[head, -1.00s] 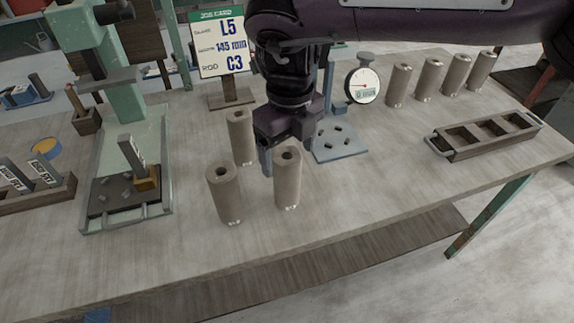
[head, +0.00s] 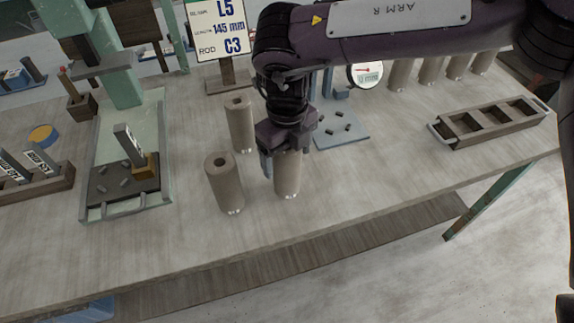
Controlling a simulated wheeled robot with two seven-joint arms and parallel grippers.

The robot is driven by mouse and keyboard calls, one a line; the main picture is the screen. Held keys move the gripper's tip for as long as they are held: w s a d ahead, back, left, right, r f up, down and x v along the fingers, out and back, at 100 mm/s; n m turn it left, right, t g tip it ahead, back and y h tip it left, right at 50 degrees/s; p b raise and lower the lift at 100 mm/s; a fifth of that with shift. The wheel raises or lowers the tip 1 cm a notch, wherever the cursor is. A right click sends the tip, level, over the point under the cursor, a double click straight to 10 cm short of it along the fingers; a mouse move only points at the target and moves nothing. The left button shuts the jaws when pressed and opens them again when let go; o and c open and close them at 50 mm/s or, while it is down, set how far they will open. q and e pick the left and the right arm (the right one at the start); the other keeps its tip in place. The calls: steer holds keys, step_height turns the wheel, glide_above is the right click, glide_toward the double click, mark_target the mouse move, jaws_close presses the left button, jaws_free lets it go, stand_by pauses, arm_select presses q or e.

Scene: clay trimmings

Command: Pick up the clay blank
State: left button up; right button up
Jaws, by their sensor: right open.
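Several brown-grey clay cylinders with a hole in the top stand upright on the table. One clay blank (head: 287,177) stands right under my right gripper (head: 280,158), which points down over its top. The gripper is open, with a finger on the blank's left side; the other finger is hidden. The blank's top is hidden by the gripper. A second clay blank (head: 224,186) stands to the left, and a third (head: 240,126) stands behind. My left gripper is not in view.
A job card (head: 219,32) reading L5, 145 mm, C3 stands at the back. A blue-grey plate with pegs (head: 350,118) is behind the gripper. A wooden tray with compartments (head: 440,128) lies at right. A green press (head: 97,203) is at left. Several more blanks (head: 430,69) stand back right.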

steer(key=c, duration=1.3)
steer(key=shift+r, duration=0.1)
steer(key=shift+c, duration=0.9)
